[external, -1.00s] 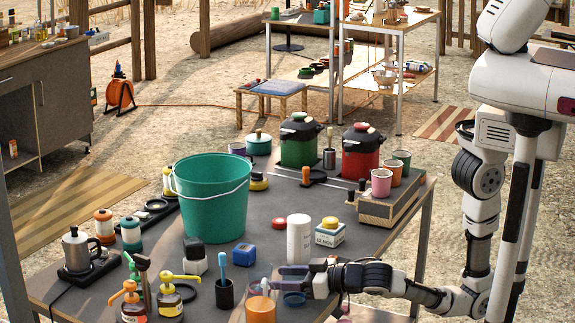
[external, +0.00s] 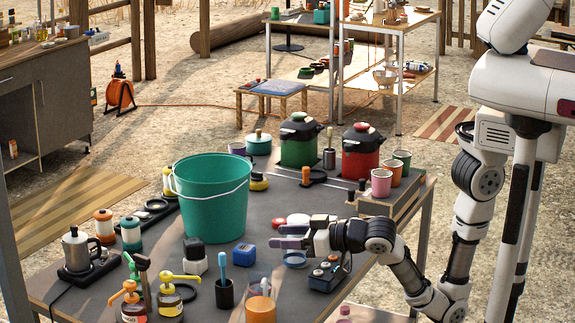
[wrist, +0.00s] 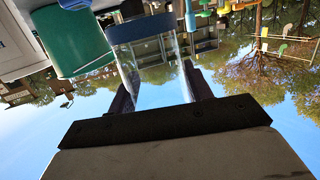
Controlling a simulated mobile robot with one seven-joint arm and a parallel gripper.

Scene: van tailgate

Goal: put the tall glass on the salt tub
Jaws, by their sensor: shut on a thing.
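My gripper (external: 284,237) is above the right front part of the grey table and shut on the tall glass (external: 295,260). The glass is clear with a blue band at its lower end; it hangs below the fingers and looks roughly upright. In the wrist view the clear wall of the glass (wrist: 155,72) shows between the fingers (wrist: 160,88), with the blue end toward the top of the picture. I cannot pick out the salt tub for certain. A white cylinder (external: 298,218) and a white date-labelled tub stand behind my gripper; the cylinder is mostly hidden, the labelled tub fully.
A green bucket (external: 212,205) stands left of my gripper. A blue box (external: 243,252), a dark cup (external: 225,293) and an orange container (external: 261,306) are nearby. A dark box with knobs (external: 328,273) sits under my wrist. Stacked cups (external: 381,183) stand behind right.

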